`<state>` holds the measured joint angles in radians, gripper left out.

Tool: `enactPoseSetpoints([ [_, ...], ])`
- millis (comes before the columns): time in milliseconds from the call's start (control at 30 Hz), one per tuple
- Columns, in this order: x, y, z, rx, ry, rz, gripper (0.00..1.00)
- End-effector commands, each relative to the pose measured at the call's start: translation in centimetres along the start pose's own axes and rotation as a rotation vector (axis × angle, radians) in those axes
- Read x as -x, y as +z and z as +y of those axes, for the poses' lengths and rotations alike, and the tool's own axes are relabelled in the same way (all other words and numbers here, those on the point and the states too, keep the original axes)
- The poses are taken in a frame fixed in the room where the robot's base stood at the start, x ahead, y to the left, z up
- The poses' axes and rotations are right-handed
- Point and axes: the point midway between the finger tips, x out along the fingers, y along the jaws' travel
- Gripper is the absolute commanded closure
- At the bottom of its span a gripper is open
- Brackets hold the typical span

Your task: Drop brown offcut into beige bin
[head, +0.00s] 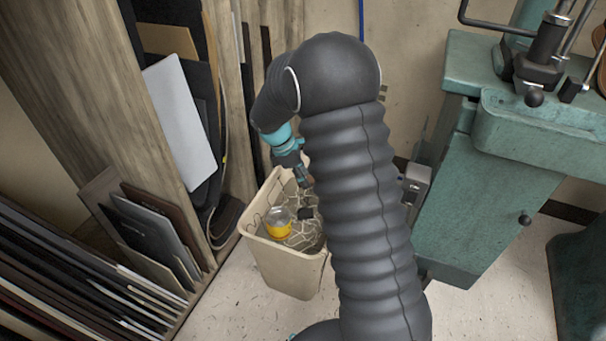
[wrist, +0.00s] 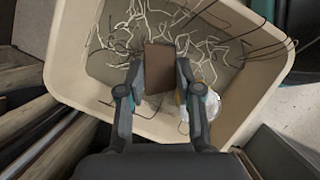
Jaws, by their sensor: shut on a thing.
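The beige bin (head: 292,270) stands on the floor at the middle of the head view, and its rim frames the wrist view (wrist: 66,42). My gripper (wrist: 160,75) is shut on the brown offcut (wrist: 159,68), a small flat rectangular piece held between the two fingers. In the wrist view the offcut is over the open inside of the bin; its exact height above the contents is hard to tell. In the head view my gripper (head: 305,182) shows above the bin's back part, beside my arm, and the offcut cannot be made out there.
In the bin lie pale tangled strands (wrist: 215,50) and a jar with yellow contents (head: 280,224). A wooden rack with sheets (head: 180,115) stands close on the left. A green machine (head: 490,190) stands to the right. Floor in front is clear.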

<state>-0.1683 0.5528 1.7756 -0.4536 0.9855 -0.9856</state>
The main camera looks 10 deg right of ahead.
Motion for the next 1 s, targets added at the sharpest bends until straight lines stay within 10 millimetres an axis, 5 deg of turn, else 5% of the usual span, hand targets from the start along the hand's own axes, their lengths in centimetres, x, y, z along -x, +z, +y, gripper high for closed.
enactPoseSetpoints([
  [267,-0.2,0.0,0.0,-0.002,0.000,0.000,0.91],
  [300,-0.2,0.0,0.0,-0.002,0.000,0.000,0.61],
  [400,-0.2,0.0,0.0,-0.002,0.000,0.000,0.36],
  [767,0.0,0.0,0.1,-0.002,0.001,0.000,0.36],
  [1000,3.2,0.0,0.1,-0.003,0.004,0.001,0.36],
])
